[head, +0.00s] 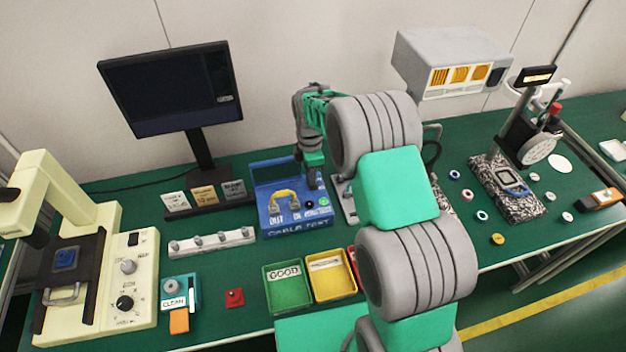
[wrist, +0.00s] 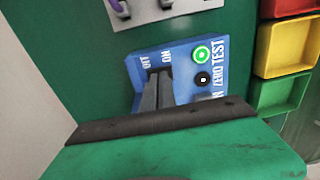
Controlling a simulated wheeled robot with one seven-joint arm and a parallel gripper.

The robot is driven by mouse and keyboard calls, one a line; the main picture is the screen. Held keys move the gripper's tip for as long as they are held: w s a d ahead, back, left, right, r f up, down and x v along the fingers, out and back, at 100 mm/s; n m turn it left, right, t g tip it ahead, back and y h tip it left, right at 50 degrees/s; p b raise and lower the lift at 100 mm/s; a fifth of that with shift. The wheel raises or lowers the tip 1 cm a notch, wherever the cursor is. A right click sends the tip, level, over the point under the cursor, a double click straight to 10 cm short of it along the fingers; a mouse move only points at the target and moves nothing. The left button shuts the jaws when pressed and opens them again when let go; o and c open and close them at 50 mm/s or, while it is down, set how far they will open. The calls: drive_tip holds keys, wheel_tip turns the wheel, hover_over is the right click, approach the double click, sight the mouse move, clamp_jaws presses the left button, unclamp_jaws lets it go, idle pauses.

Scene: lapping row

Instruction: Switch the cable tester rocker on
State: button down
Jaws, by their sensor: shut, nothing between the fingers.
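The cable tester (head: 290,217) is a blue box with a yellow looped cable on its front, standing near the middle of the bench. In the wrist view its blue panel (wrist: 183,60) carries OFF and ON labels, a green-ringed TEST button (wrist: 202,54) and a black ZERO button (wrist: 203,79). My gripper (wrist: 159,76) is shut and empty, its dark fingertips over the panel just by the OFF and ON labels. The fingers hide the rocker, so I cannot tell its position or whether they touch it. In the head view my gripper (head: 315,183) is at the tester's right side.
Green (head: 288,306) and yellow (head: 333,294) trays lie in front of the tester, with a red one partly behind my arm. A grey strip with several knobs (head: 212,242) is to the left. A monitor (head: 172,90) stands behind. Small rings lie to the right.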

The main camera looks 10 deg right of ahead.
drive_tip(key=shift+d, duration=0.15)
drive_tip(key=shift+r, duration=0.2)
wheel_tip(320, 180, up, 14)
drive_tip(key=w, duration=0.1)
drive_tip(key=shift+w+f, duration=0.15)
drive_tip(key=shift+w, duration=0.15)
drive_tip(key=s+d+r+m+t, duration=0.1)
drive_tip(key=s+r+m, duration=0.35)
drive_tip(key=s, duration=0.25)
drive_tip(key=s+d+r+m+t, duration=0.1)
drive_tip(key=s+r+m+t, duration=0.1)
drive_tip(key=s+r+m, duration=0.35)
drive_tip(key=s+f+m+t, duration=0.1)
drive_tip(key=s+f+m, duration=0.3)
drive_tip(key=s+m, duration=0.4)
drive_tip(key=s, duration=0.3)
drive_tip(key=shift+s+d+t, duration=0.3)
drive_tip(key=shift+d+t, duration=0.05)
drive_tip(key=shift+t, duration=0.05)
